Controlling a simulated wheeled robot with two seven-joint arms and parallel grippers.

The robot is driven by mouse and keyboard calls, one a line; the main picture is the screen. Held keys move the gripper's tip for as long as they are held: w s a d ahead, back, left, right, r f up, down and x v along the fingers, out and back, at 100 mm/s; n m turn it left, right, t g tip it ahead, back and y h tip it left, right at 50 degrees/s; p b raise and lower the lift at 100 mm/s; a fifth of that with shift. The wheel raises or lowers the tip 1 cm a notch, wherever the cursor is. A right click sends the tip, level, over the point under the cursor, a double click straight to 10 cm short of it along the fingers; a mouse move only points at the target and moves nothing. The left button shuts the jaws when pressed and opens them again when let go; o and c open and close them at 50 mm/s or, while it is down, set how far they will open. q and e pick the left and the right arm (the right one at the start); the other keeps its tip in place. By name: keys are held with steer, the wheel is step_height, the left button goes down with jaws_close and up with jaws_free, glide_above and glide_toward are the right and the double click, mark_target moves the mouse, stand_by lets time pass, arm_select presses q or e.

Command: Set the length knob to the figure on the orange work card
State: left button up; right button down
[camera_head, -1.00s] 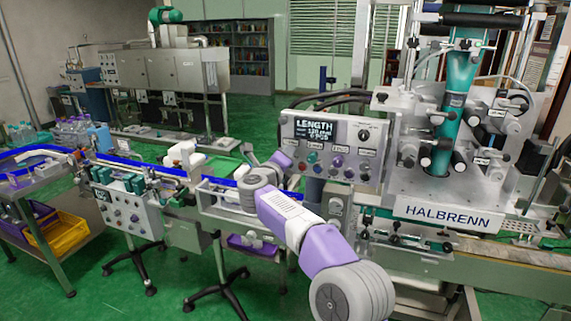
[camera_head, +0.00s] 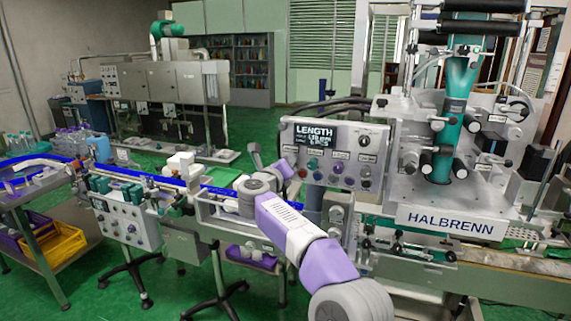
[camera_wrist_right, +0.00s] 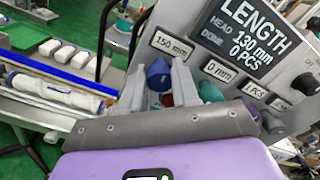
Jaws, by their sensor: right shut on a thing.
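The control panel (camera_head: 375,141) carries a dark display (camera_head: 315,137) headed LENGTH. In the right wrist view the display (camera_wrist_right: 246,37) reads LENGTH, 130 mm and 0 PCS. A blue knob (camera_wrist_right: 158,75) sits on the panel beside a label reading 150 mm (camera_wrist_right: 172,44). My right gripper (camera_wrist_right: 161,70) is shut on this blue knob, one finger on each side of it. In the head view my right gripper (camera_head: 288,166) is at the panel's left edge. I cannot make out an orange work card in either view. My left gripper is not in view.
A teal knob (camera_wrist_right: 210,91) sits close right of the gripper, with a 0 mm label (camera_wrist_right: 217,71) above. The conveyor (camera_head: 130,174) with a blue rail runs left of the panel. The HALBRENN machine (camera_head: 450,222) stands right. A yellow crate (camera_head: 62,243) is at lower left.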

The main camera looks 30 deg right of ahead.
steer(key=c, duration=0.8)
jaws_free()
steer(key=b+v, duration=0.1)
steer(key=v, duration=0.6)
steer(key=shift+s+a, duration=0.2)
